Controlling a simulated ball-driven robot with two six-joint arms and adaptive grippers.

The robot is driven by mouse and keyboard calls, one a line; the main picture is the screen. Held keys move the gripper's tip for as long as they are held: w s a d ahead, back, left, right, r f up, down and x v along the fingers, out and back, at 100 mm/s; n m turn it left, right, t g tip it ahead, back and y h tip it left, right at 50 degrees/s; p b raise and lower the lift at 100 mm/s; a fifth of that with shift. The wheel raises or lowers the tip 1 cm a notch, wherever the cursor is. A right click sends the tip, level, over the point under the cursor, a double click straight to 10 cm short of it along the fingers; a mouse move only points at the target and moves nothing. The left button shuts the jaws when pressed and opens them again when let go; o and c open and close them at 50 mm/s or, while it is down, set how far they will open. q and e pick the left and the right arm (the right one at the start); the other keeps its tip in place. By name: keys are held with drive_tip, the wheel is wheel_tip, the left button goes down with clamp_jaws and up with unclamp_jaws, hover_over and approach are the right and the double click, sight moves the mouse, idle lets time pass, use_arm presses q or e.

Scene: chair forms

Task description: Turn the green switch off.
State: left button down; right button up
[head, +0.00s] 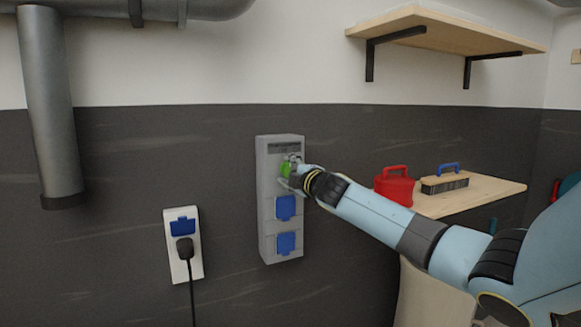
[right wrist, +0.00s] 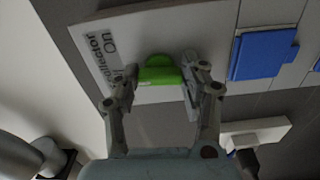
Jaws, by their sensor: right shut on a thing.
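The green switch (head: 286,169) sits on the upper part of a grey wall box (head: 279,142). It also shows in the right wrist view (right wrist: 160,75), beside a label with the word "On" and other text partly hidden by a finger. My right gripper (head: 291,172) is at the switch, and in the right wrist view its two fingers (right wrist: 158,82) stand on either side of the green knob, shut on it. The fingers partly cover the switch in the head view. My left gripper is not in view.
Two blue socket covers (head: 286,208) are below the switch on the same box. A white socket (head: 183,221) with a black plug is lower left. A wooden table (head: 460,200) with a red can (head: 394,186) and a brush (head: 445,181) stands right, under a shelf (head: 440,30).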

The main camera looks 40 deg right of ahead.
drive_tip(key=shift+n, duration=0.6)
drive_tip(key=o, duration=1.2)
drive_tip(key=shift+a, duration=0.1)
drive_tip(key=shift+c, duration=0.2)
drive_tip(key=v, duration=1.2)
